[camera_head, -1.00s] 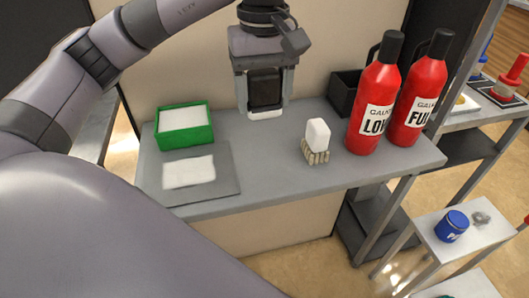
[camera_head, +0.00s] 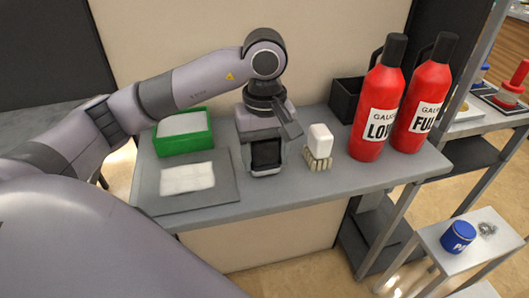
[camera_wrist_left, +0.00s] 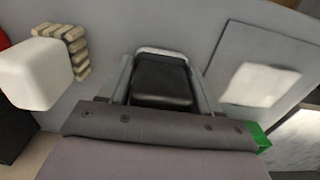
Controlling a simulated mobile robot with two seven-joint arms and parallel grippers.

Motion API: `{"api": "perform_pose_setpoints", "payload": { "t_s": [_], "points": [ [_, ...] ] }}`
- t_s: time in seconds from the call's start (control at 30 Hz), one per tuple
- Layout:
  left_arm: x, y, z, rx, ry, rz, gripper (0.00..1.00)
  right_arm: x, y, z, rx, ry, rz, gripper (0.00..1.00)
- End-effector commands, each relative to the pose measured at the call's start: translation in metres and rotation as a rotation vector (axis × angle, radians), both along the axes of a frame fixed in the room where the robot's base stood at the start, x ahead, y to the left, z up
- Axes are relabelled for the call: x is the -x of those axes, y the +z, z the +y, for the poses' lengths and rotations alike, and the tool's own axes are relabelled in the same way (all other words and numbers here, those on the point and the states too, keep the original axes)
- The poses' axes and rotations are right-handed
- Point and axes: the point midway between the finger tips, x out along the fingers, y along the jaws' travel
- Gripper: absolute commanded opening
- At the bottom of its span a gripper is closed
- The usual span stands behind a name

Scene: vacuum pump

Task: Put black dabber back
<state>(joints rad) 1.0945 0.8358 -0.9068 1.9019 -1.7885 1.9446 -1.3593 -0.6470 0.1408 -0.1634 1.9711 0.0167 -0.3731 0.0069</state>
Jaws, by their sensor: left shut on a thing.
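The black dabber (camera_head: 266,154) is a dark block with a pale edge at its bottom. My left gripper (camera_head: 264,172) is shut on it and points straight down, with the dabber at or just above the grey table. The dabber also shows between the fingers in the left wrist view (camera_wrist_left: 161,80), its pale edge at the far side. A white dabber (camera_head: 320,140) stands on a small ribbed beige base (camera_head: 318,160), just right of my gripper. My right gripper is not in view.
A green box with a white pad (camera_head: 183,146) and a grey board with a white sheet (camera_head: 187,178) lie to the left. Two red bottles (camera_head: 378,115) and a black bin (camera_head: 345,98) stand to the right. The table's front edge (camera_head: 270,206) is close by.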

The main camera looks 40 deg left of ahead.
Motion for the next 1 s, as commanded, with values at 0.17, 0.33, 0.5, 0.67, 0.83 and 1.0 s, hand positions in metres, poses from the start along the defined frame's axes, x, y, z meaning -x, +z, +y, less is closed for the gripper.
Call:
{"api": "perform_pose_setpoints", "payload": {
  "t_s": [0.17,0.33,0.5,0.67,0.83,1.0],
  "points": [
    [0.0,0.001,0.0,0.0,0.0,-0.001,0.39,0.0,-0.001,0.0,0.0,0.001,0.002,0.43],
    [0.0,-0.002,0.0,0.0,0.001,-0.001,0.73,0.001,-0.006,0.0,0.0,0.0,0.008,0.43],
    [0.0,-0.002,0.0,0.0,0.001,0.0,0.89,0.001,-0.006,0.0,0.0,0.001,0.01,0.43],
    [0.0,-0.002,0.0,0.0,0.001,0.0,0.89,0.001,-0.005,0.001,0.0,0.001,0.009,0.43],
    [-0.001,0.007,0.0,0.001,0.001,-0.002,0.89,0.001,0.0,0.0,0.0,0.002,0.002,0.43],
    [-0.001,0.04,0.0,0.0,0.002,-0.006,0.89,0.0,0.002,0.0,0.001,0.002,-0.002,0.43]
  ]
}}
